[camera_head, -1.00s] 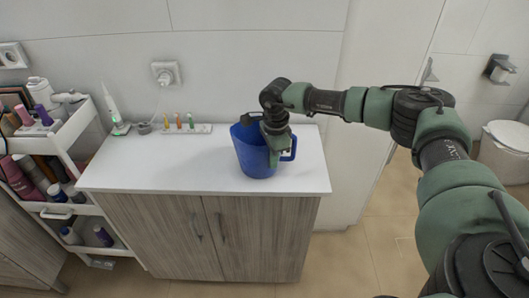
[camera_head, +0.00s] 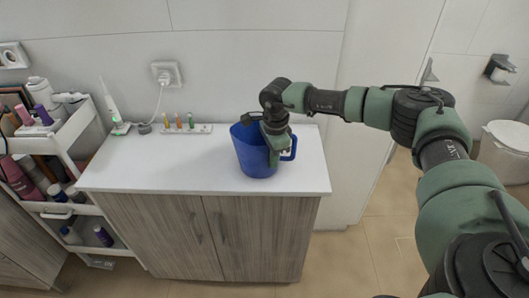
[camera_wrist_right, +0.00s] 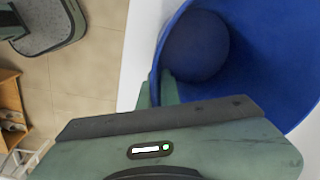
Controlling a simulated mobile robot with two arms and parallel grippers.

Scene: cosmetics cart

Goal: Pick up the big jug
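The big jug (camera_head: 252,152) is blue and stands upright on the white counter, with its handle (camera_head: 290,148) toward the right. My right gripper (camera_head: 275,156) reaches down over the jug's right front side. In the right wrist view the jug (camera_wrist_right: 240,60) fills the upper right, and its inside shows. The right gripper's fingers (camera_wrist_right: 157,88) sit close together at the rim, one on each side of the wall, and look shut on it. The fingertips are partly hidden. My left gripper is not in view.
The white counter (camera_head: 150,165) is clear left of the jug. At its back stand an electric toothbrush (camera_head: 114,110) and a holder with small coloured brush heads (camera_head: 187,129). A white cart (camera_head: 60,150) with cosmetics is at the left. A bin (camera_head: 505,150) is at the far right.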

